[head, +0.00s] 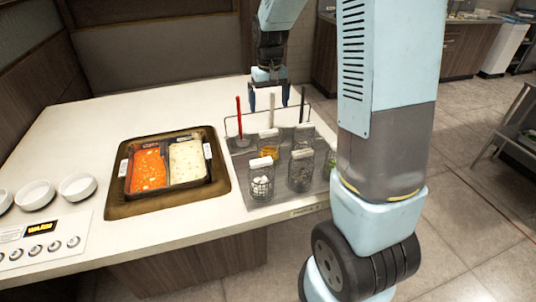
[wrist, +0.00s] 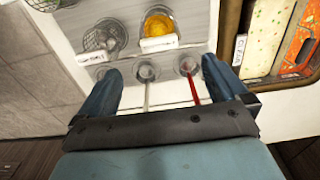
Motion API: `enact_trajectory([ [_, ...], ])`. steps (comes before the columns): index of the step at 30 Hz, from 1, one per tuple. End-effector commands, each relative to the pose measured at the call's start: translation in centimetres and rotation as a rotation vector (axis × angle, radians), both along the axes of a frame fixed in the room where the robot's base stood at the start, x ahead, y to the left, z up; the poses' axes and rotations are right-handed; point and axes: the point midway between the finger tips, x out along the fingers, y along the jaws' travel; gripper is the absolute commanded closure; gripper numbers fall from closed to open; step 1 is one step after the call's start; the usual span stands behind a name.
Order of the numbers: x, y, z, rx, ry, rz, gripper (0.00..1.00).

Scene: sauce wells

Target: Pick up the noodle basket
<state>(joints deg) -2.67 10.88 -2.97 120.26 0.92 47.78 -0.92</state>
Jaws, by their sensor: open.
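Several wire baskets with white label handles stand in a grey tray (head: 238,172) set in the counter. The basket at the back left of them holds something yellow, perhaps noodles (head: 268,153); it also shows at the top of the wrist view (wrist: 160,24). Its label is too blurred to read for certain. My gripper (head: 268,102) points down above the back of the tray, behind the yellow-filled basket. In the wrist view my gripper (wrist: 160,84) is open, with nothing held between its fingers.
A red-handled ladle (head: 238,117) and a white-handled ladle (head: 271,112) stand near my gripper, behind the baskets. A basket of white pieces (head: 261,186) is in front. A hotpot with red and white broth (head: 148,170) sits left. The counter's back left is bare.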

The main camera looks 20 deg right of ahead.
Motion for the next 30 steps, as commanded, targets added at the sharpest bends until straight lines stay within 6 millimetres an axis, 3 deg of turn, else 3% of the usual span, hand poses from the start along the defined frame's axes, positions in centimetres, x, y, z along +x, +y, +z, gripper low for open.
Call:
enact_trajectory([
  [8, 0.9, 0.0, -2.6, -0.002, 0.022, 0.0, 0.0],
  [18, 0.9, 0.0, -8.2, -0.002, 0.022, 0.0, 0.0],
  [30, 0.9, -0.2, -11.3, -0.002, 0.022, 0.0, 0.0],
])
